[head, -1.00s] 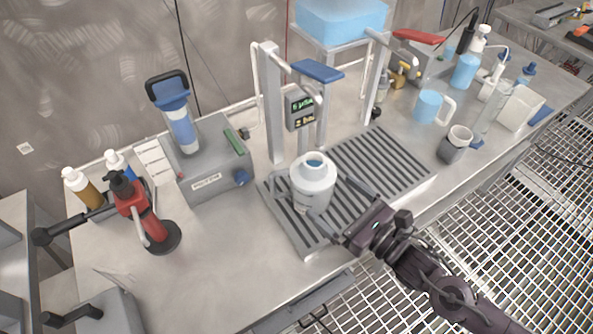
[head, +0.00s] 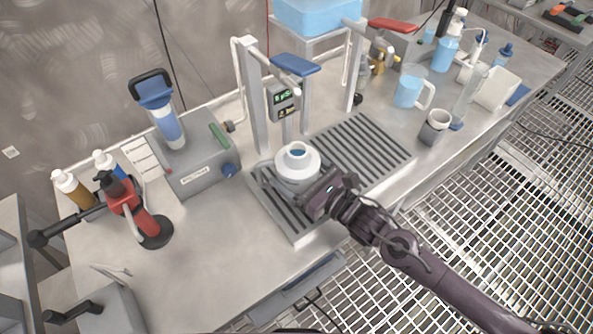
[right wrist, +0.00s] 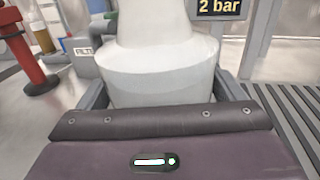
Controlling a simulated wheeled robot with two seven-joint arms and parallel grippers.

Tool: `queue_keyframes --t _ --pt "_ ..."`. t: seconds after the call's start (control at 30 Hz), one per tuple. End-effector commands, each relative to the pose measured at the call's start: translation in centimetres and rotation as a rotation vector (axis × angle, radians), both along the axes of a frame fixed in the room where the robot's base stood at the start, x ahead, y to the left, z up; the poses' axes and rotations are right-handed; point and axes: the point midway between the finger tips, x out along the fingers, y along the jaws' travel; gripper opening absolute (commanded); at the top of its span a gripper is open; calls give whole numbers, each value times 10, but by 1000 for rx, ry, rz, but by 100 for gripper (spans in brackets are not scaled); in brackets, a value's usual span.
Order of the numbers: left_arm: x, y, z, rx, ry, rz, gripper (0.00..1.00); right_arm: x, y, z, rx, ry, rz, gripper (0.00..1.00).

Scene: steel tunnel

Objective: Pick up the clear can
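A pale, whitish can (head: 297,163) with a narrow neck and a bluish opening stands upright on the slatted grate (head: 368,150). It fills the upper middle of the right wrist view (right wrist: 160,72). My right gripper (head: 300,182) is at the can's near side, low on its body. In the right wrist view its two fingers stand on the left and right of the can, spread wide. Whether they touch it I cannot tell. The far side of the can is hidden. My left gripper is out of view.
A metal stand with a blue lever (head: 296,64) and a small display (head: 284,100) rises behind the can. A grey box device (head: 199,163) and a red hand tool (head: 130,205) are left. A blue mug (head: 408,90) and grey cup (head: 434,128) are right.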

Motion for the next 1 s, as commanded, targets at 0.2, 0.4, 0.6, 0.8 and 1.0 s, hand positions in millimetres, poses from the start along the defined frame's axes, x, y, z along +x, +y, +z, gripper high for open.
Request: queue_keyframes --t 0.2,0.4,0.6,0.8,1.0 --pt "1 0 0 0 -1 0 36 0 0 0 0 0 0 59" --pt "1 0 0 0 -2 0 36 0 0 1 2 -2 0 52" --pt "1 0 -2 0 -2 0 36 0 0 6 2 -3 0 52" --pt "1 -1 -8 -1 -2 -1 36 0 0 26 2 -6 1 52" --pt "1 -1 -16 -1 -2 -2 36 -19 -21 32 -4 2 0 52"
